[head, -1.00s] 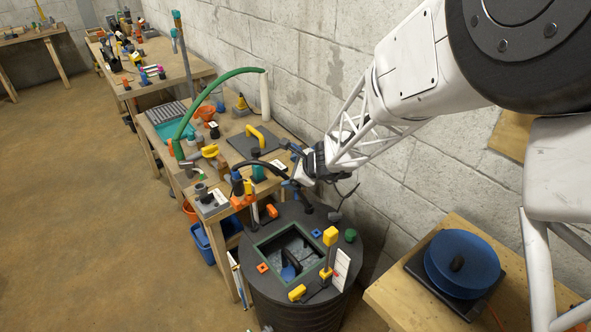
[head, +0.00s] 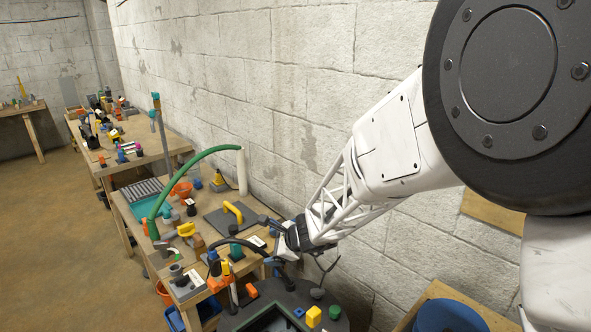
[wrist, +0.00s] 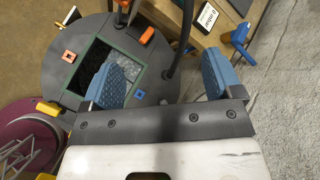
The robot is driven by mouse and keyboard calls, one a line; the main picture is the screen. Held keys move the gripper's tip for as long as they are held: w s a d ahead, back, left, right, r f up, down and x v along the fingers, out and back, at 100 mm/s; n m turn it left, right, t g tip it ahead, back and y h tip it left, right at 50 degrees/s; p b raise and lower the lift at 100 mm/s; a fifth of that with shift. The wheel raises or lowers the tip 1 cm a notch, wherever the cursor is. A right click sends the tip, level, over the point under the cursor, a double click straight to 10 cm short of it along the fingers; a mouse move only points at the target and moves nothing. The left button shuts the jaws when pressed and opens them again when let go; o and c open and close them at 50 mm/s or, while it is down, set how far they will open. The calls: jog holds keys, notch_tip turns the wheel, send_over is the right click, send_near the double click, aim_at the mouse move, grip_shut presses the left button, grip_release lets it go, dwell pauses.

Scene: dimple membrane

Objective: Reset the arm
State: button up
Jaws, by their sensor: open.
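My gripper (wrist: 162,80) is open in the wrist view, its two blue ridged fingers wide apart with nothing held between them. In the head view my gripper (head: 277,245) is at the near end of the workbench, by the wall, above the level of the dark round barrel top. That barrel top (wrist: 77,40) lies below my gripper in the wrist view. It has a green-framed square opening (wrist: 150,88), partly hidden behind my left finger.
The workbench (head: 190,255) holds a green arched hose (head: 185,165), a yellow handle on a dark plate (head: 234,212) and several small parts. A blue round object (head: 445,315) is at the lower right. The block wall (head: 290,90) stands close behind my arm.

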jog(key=s+d+r+n+g+h, duration=0.1)
jog(key=s+d+r+n+h, duration=0.1)
jog(key=s+d+r+n, duration=0.65)
jog(key=s+d+r+n+g+h, duration=0.15)
jog(key=s+d+r+n, duration=0.25)
jog(key=s+d+r, duration=0.8)
jog(key=s+d+n+h, duration=0.2)
jog(key=s+d, duration=0.1)
jog(key=s, duration=0.4)
jog(key=s+d+f+n+h, duration=0.1)
jog(key=s+d+n+h, duration=0.1)
jog(key=s, duration=0.6)
jog(key=shift+d+f+h, duration=0.25)
jog(key=shift+d+h, duration=0.3)
jog(key=shift+d, duration=0.35)
